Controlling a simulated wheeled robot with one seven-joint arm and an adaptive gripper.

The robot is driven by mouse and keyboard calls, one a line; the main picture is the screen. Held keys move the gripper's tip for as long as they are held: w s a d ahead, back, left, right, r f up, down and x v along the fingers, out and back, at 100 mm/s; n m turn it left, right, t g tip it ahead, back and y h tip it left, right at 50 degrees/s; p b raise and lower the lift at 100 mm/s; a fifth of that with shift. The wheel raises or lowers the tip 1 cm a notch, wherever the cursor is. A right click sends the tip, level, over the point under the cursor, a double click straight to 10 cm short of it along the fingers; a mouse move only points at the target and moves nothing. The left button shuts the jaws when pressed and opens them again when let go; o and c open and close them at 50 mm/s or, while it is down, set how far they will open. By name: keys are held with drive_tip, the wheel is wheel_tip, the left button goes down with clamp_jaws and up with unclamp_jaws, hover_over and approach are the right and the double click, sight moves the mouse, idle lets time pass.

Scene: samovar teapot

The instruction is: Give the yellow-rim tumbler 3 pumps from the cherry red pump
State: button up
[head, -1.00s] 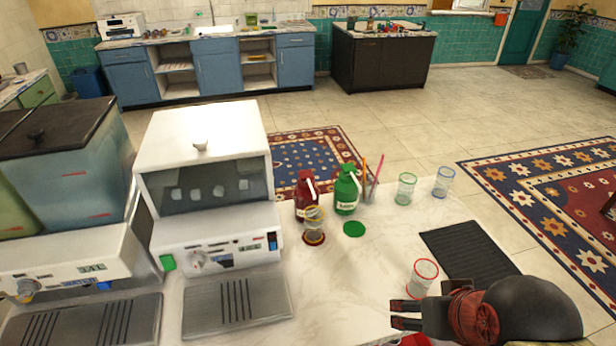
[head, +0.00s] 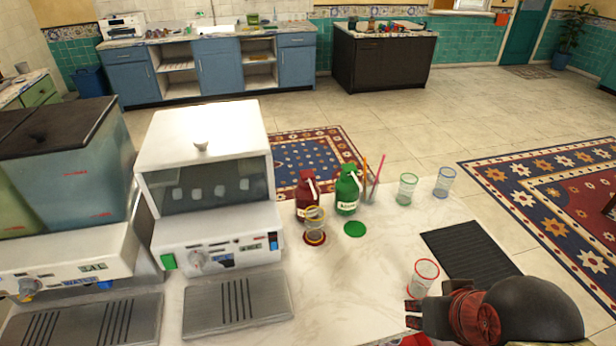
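The yellow-rim tumbler (head: 315,224) is clear and stands upright on a dark red coaster (head: 314,239), close in front of the pumps. The cherry red pump (head: 306,196) is a dark red bottle with a white spout, just behind the tumbler; the tumbler overlaps its lower part. A green pump (head: 347,190) stands to its right. My gripper (head: 412,314) is at the lower right, well away from both the tumbler and the red pump. Its two fingers point left with a small gap between them, and it looks empty.
A red-rim tumbler (head: 421,281) stands just behind my gripper. A green coaster (head: 354,229), green-rim tumbler (head: 406,189), blue-rim tumbler (head: 444,182) and black mat (head: 468,250) share the counter. A white machine (head: 208,230) stands left. The middle counter (head: 345,285) is clear.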

clamp_jaws()
idle(1.3)
